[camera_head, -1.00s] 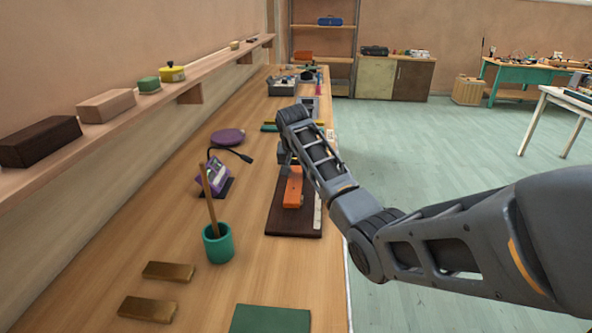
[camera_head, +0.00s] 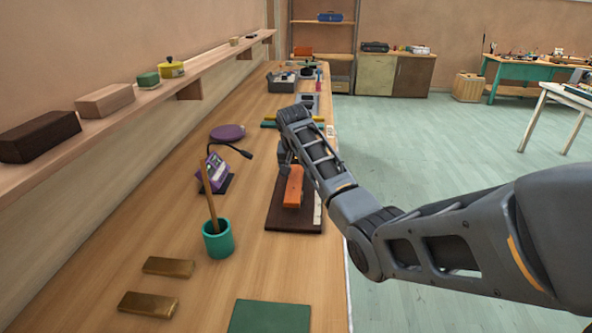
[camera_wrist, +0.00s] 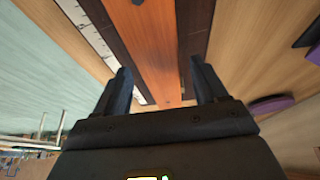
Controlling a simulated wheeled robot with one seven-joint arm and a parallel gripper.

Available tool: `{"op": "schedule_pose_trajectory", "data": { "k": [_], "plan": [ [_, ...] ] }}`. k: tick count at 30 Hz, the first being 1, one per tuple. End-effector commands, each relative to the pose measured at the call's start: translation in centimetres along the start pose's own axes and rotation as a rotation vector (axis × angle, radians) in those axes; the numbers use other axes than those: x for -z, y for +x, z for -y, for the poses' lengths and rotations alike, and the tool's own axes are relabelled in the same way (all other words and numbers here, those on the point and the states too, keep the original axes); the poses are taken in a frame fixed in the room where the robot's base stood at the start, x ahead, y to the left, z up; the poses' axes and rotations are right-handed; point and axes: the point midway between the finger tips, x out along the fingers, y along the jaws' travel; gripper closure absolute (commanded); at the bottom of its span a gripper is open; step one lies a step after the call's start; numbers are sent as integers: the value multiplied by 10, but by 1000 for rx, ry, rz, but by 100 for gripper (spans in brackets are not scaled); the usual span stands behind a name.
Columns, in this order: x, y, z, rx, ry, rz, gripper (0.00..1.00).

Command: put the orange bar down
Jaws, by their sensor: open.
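The orange bar (camera_head: 293,188) lies on a dark brown board (camera_head: 285,222) on the long wooden bench. In the wrist view the orange bar (camera_wrist: 148,45) runs up between the fingers, with the dark board (camera_wrist: 192,32) showing on both sides. My gripper (camera_wrist: 160,82) is open, with one finger on each side of the bar and a gap visible beside it. In the head view my gripper is at the bar's far end, mostly hidden by my arm.
A pale marked strip (camera_head: 317,208) runs along the board's right side. A teal cup with a stick (camera_head: 218,240), a purple device (camera_head: 215,175), brass bars (camera_head: 148,305) and a green mat (camera_head: 270,317) are nearby. Bare bench lies left of the board.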

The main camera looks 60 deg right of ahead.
Motion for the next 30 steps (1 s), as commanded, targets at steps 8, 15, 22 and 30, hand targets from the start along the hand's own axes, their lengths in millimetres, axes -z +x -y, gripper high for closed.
{"op": "schedule_pose_trajectory", "data": {
  "k": [8,15,22,30],
  "plan": [
    [4,-8,0,0,1,-2,28],
    [5,-48,1,3,-1,-5,28],
    [5,-96,1,4,0,-4,28],
    [5,-128,0,1,0,-2,28]
  ]
}}
